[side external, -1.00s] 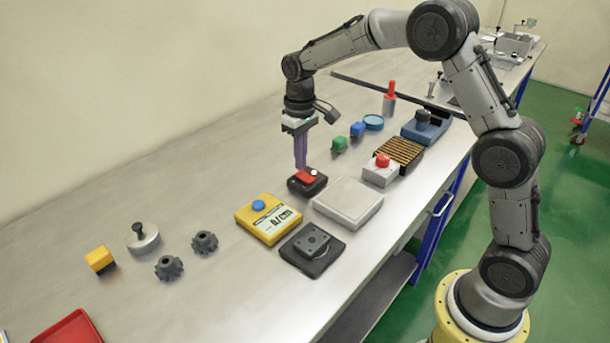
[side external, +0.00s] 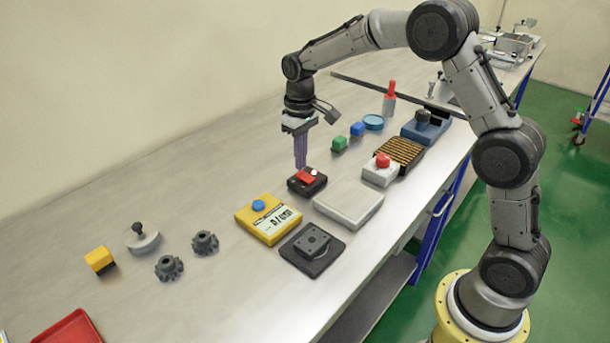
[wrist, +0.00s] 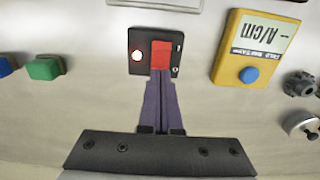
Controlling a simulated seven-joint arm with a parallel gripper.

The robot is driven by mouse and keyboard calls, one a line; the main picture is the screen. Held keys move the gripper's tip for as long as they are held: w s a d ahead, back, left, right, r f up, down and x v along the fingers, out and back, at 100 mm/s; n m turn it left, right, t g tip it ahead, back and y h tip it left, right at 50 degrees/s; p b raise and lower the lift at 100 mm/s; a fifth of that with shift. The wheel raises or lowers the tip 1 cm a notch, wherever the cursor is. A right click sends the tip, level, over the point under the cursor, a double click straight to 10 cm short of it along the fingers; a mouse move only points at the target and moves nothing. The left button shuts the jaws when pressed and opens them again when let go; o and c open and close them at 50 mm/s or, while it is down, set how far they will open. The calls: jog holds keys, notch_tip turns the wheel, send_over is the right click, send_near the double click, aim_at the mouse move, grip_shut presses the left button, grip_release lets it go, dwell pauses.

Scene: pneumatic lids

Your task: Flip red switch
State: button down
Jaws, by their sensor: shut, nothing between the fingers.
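The red switch (side external: 306,175) is a red rocker set in a black box (side external: 316,187) on the table, with a small pale round lamp beside it. In the wrist view the red rocker (wrist: 161,56) sits in its black box next to a lit red-white lamp (wrist: 137,56). My gripper (side external: 300,166) is shut and empty, its purple fingers pointing down at the left, far end of the rocker. In the wrist view the fingertips (wrist: 161,74) overlap the rocker's lower edge; I cannot tell whether they touch it.
A yellow meter with a blue button (side external: 268,222) stands at the near left. A pale flat plate (side external: 348,204) lies at the right. Green (side external: 339,144) and blue (side external: 357,129) blocks stand behind. A grey box with a red button (side external: 380,172) is further right.

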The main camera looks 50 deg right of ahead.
aim_at(301, 173)
jog(key=shift+f, duration=0.95)
dwell(0.6)
jog(key=shift+r, duration=3.55)
